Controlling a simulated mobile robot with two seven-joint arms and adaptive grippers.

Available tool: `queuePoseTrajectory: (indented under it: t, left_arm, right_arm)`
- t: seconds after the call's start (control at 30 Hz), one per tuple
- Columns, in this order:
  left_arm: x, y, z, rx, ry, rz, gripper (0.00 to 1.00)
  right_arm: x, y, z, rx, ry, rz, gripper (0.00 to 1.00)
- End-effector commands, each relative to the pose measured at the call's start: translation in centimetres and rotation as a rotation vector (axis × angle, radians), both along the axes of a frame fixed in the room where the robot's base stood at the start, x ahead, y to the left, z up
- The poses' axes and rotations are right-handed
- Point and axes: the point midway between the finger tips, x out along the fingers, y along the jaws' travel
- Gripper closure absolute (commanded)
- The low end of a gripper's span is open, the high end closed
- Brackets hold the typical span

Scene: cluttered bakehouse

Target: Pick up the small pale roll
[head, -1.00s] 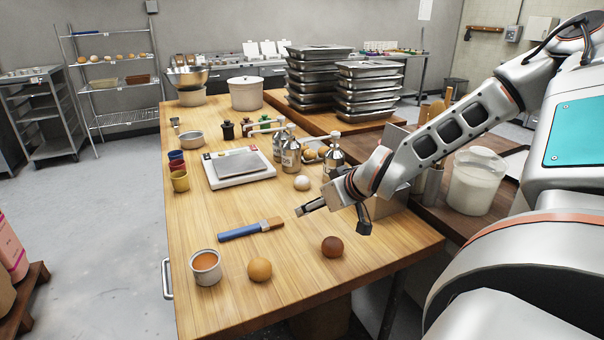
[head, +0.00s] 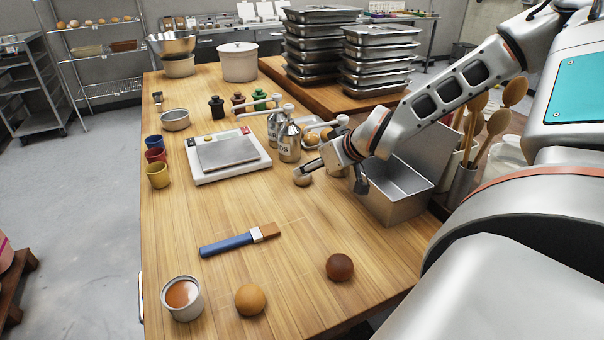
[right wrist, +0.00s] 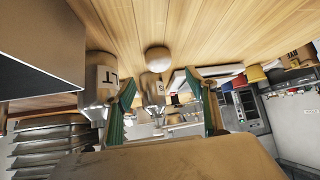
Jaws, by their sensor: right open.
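The small pale roll (head: 302,181) sits on the wooden table near the pump bottles, partly hidden by a finger of my right gripper in the head view. My right gripper (head: 331,181) is open and empty, with one finger over or close beside the roll; I cannot tell whether they touch. In the right wrist view the pale roll (right wrist: 158,59) shows whole, above and between the spread green-sided fingers of the right gripper (right wrist: 165,98). My left gripper is not in view.
A metal loaf tin (head: 397,207) stands right of the gripper. Pump bottles (head: 289,140) and a scale (head: 226,156) stand close behind and left. A brush (head: 240,240), golden roll (head: 250,300), dark roll (head: 340,267) and cup (head: 183,298) lie in front. The table's middle is clear.

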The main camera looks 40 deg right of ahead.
Motion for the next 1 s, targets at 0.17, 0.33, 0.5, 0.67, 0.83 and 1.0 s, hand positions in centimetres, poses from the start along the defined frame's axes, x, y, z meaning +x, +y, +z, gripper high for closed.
queuePoseTrajectory:
  t: [0.17,0.33,0.5,0.67,0.83,1.0]
  left_arm:
    - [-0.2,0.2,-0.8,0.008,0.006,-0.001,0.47]
    - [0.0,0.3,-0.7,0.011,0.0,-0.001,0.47]
    - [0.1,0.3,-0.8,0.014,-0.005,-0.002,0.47]
    - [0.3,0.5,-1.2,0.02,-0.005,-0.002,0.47]
    - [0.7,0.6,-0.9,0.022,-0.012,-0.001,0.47]
    - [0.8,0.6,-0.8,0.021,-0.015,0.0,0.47]
  right_arm:
    - [1.1,-0.2,-1.5,-0.001,0.004,0.0,0.44]
    - [1.9,-0.3,-2.6,-0.002,0.005,0.0,0.44]
    - [3.2,-0.5,-4.3,-0.002,0.006,0.001,0.44]
    - [4.4,-0.6,-5.2,-0.002,0.003,0.001,0.44]
    - [4.7,-0.6,-5.3,0.0,0.001,0.001,0.44]
    - [4.7,-0.6,-5.2,0.001,0.001,0.001,0.51]
